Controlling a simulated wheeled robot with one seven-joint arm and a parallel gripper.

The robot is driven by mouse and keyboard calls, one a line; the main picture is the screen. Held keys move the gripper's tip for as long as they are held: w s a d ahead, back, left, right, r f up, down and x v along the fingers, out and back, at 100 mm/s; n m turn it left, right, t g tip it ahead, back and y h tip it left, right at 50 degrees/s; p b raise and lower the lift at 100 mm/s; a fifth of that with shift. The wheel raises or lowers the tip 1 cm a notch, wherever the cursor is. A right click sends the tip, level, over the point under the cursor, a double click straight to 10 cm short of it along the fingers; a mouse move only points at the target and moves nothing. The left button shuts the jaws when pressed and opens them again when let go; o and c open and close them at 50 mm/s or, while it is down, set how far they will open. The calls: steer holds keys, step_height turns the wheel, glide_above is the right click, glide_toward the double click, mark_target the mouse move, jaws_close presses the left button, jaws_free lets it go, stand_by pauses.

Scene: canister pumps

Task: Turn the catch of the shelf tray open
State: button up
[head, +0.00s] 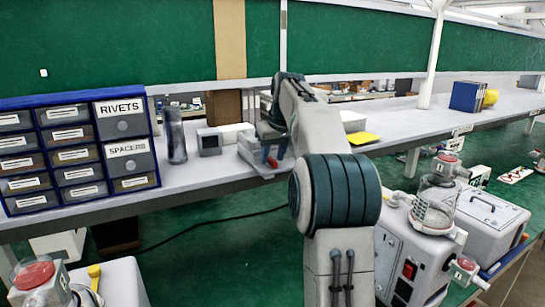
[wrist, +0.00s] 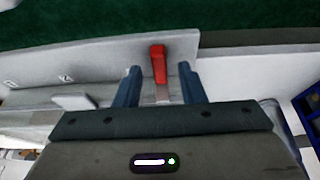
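The shelf tray (head: 247,152) is a pale grey open box on the white shelf, left of my forearm in the head view. Its red catch (head: 271,162) is on the tray's front side. In the wrist view the red catch (wrist: 158,62) stands up between the two dark blue fingers of my gripper (wrist: 161,74). The fingers are spread, with a gap on each side of the catch. Whether they overlap it in depth is hard to tell. In the head view my gripper (head: 272,140) is over the tray and hides part of it.
A blue drawer cabinet (head: 75,150), a dark bottle (head: 175,135) and a small grey box (head: 209,141) stand left of the tray. A yellow pad (head: 362,138) lies to the right. Pump equipment (head: 437,205) stands at lower right.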

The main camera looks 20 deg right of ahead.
steer(key=shift+w+f, duration=0.1)
steer(key=shift+f, duration=0.2)
jaws_close()
